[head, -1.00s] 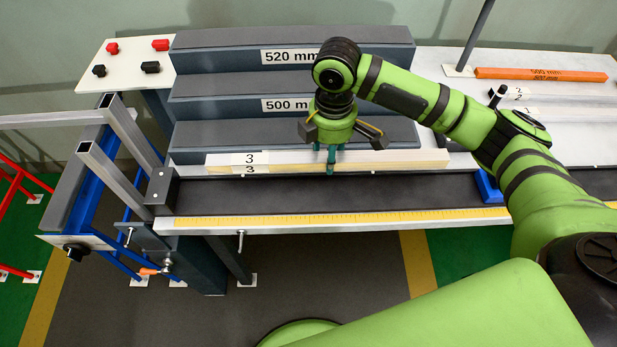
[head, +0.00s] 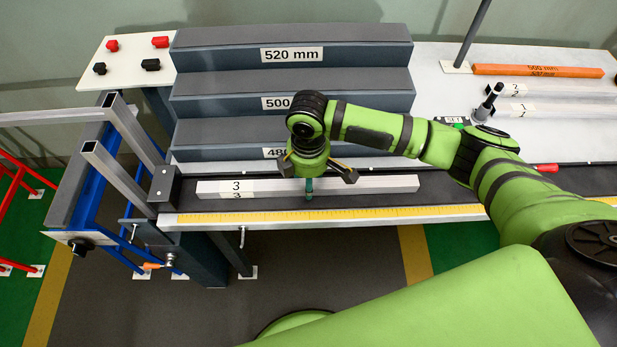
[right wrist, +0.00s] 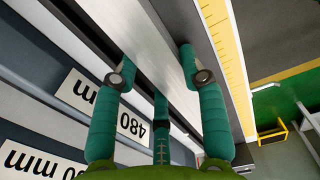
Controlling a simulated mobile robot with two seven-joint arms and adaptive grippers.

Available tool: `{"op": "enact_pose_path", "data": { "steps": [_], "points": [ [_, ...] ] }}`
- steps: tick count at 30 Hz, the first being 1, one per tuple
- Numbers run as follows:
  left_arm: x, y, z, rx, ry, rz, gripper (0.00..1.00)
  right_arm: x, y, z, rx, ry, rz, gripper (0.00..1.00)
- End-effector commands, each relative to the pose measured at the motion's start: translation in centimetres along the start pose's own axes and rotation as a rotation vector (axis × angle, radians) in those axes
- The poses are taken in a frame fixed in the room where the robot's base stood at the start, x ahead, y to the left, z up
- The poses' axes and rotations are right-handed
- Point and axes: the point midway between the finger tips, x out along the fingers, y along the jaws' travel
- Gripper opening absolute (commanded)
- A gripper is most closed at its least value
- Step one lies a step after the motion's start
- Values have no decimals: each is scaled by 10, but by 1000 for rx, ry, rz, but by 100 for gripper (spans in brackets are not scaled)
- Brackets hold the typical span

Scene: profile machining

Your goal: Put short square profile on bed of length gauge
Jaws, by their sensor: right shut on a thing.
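The short square profile (head: 375,185), a silver-grey bar with a "3" label, lies level over the dark bed of the length gauge (head: 438,186). Its length runs along the bed. My right gripper (head: 309,188) points down and is shut on the profile near its middle. In the right wrist view the teal fingers (right wrist: 160,70) grip both sides of the profile (right wrist: 148,45). I cannot tell whether its underside touches the bed. The profile's left end is a short gap right of the dark end stop (head: 165,188). My left gripper is not in view.
The yellow ruler (head: 400,212) runs along the bed's front edge. Stepped grey blocks (head: 190,140) with length labels rise behind. An orange bar (head: 538,71) and labelled light bars (head: 560,111) lie at the back right. Grey square tubes (head: 118,172) stand at the left.

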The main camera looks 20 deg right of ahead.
Motion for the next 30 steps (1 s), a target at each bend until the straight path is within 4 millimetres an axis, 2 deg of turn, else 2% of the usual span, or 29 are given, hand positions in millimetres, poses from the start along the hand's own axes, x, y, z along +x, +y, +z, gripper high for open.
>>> {"op": "enact_pose_path", "data": {
  "steps": [2, 3, 4, 17, 20, 30],
  "points": [
    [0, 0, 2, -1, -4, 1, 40, 2, 0, 0, 0, 1, 0, 0],
    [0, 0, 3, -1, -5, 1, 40, 2, 0, 0, 0, 0, 0, 58],
    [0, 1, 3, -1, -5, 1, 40, 2, 0, 0, 0, 0, 0, 66],
    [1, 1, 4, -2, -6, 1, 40, -4, 0, 0, -1, 1, 1, 66],
    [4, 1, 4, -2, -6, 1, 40, -17, 1, -1, -1, 3, 3, 66],
    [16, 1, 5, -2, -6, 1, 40, -88, 1, -1, -1, 3, 3, 66]
  ]
}}
